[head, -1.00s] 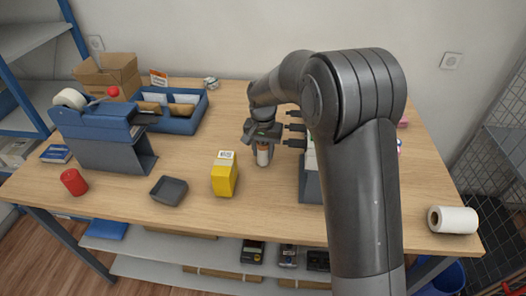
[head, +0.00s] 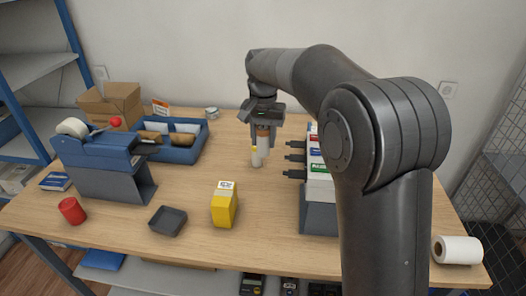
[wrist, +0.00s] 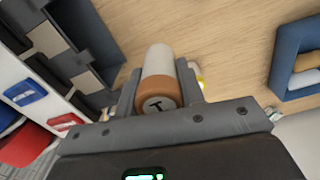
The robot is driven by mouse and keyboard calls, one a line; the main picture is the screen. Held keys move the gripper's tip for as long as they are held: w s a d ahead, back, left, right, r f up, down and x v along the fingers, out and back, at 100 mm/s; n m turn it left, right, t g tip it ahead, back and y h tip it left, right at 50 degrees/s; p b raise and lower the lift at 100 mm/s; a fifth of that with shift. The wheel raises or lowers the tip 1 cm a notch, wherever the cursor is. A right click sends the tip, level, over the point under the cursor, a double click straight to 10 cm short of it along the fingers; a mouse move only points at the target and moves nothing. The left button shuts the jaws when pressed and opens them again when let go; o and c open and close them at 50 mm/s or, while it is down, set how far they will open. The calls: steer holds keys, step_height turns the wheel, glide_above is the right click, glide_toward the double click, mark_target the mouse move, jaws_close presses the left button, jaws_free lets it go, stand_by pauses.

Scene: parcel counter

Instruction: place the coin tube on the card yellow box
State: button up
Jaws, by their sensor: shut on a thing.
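The coin tube, white with an orange-brown end, is upright between the fingers of my gripper (head: 263,143). In the wrist view the coin tube (wrist: 158,73) shows its brown end, with a dark mark, close to the camera. My gripper is shut on it, and it appears to be held above the table. The yellow box (head: 223,208), with a white label on top, stands on the table, nearer the front and left of my gripper. It cannot be made out in the wrist view.
A small white item with a yellow top (head: 256,157) stands just below my gripper. A grey rack with coloured labels (head: 318,190) is to the right. A dark tray (head: 168,221), red cylinder (head: 71,211) and tape dispenser (head: 100,165) are left. A blue bin (head: 180,148) is behind.

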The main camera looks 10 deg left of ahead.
step_height(320, 180, up, 3)
steer(key=s, duration=0.3)
steer(key=m, duration=0.1)
glide_toward(224, 192)
steer(key=shift+f, duration=2.05)
steer(key=shift+f, duration=0.2)
steer(key=o, duration=1.1)
steer(key=shift+r, duration=0.1)
